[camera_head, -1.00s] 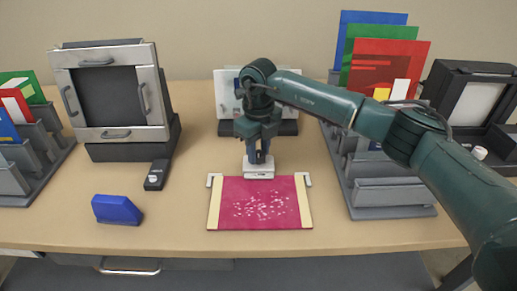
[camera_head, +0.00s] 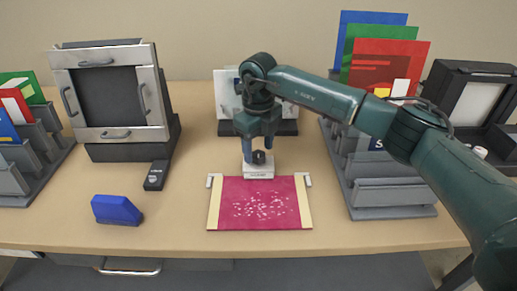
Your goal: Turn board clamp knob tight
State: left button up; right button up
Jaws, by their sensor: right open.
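The board clamp is a small white block (camera_head: 259,173) at the back edge of the red board (camera_head: 258,203). A dark round knob (camera_head: 259,157) sits on top of the block. My right gripper (camera_head: 259,158) points down at the knob, its fingers apart on the left and right of it. Whether the fingers touch the knob I cannot tell. The board lies flat, with light strips along its left and right sides and pale flecks on its face. My left gripper is not in view.
A blue block (camera_head: 117,209) and a small dark device (camera_head: 156,175) lie left of the board. A framed dark panel (camera_head: 113,135) stands behind them. A grey rack (camera_head: 393,196) with coloured folders stands right.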

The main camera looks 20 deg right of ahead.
aim_at(259, 154)
notch_tip(259, 154, up, 12)
jog(key=shift+b, duration=0.35)
